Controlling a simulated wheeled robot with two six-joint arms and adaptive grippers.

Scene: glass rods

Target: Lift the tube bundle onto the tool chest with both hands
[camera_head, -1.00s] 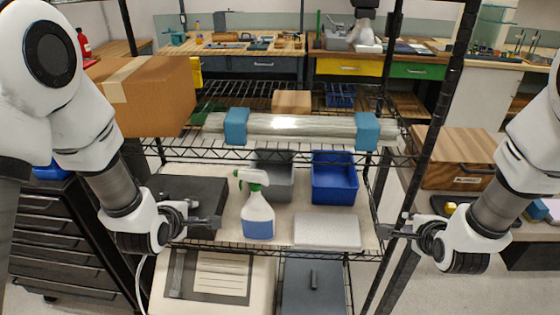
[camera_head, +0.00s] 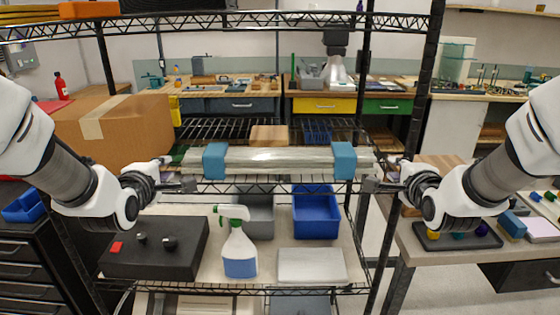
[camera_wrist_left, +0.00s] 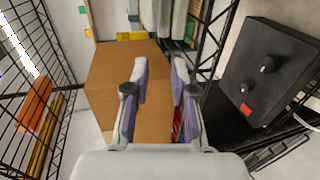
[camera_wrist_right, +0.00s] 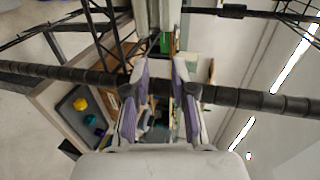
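The tube bundle (camera_head: 275,158), pale glassy tubes held by two blue bands (camera_head: 215,160) (camera_head: 344,160), lies across the wire shelf. My left gripper (camera_head: 188,184) is near its left end, and my right gripper (camera_head: 370,185) is near its right end. Both look apart from it. In the left wrist view the open fingers (camera_wrist_left: 160,66) have the tubes (camera_wrist_left: 163,16) beyond their tips. In the right wrist view the open fingers (camera_wrist_right: 160,66) are empty, with the bundle's end (camera_wrist_right: 153,14) beyond. A black drawer cabinet, seemingly the tool chest (camera_head: 30,270), stands at lower left.
A cardboard box (camera_head: 120,128) sits left of the bundle. The rack's black post (camera_head: 421,100) stands by my right gripper. The shelf below holds a spray bottle (camera_head: 239,250), a black knobbed box (camera_head: 150,262) and a blue bin (camera_head: 316,215). A blue tray (camera_head: 24,207) sits on the cabinet.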

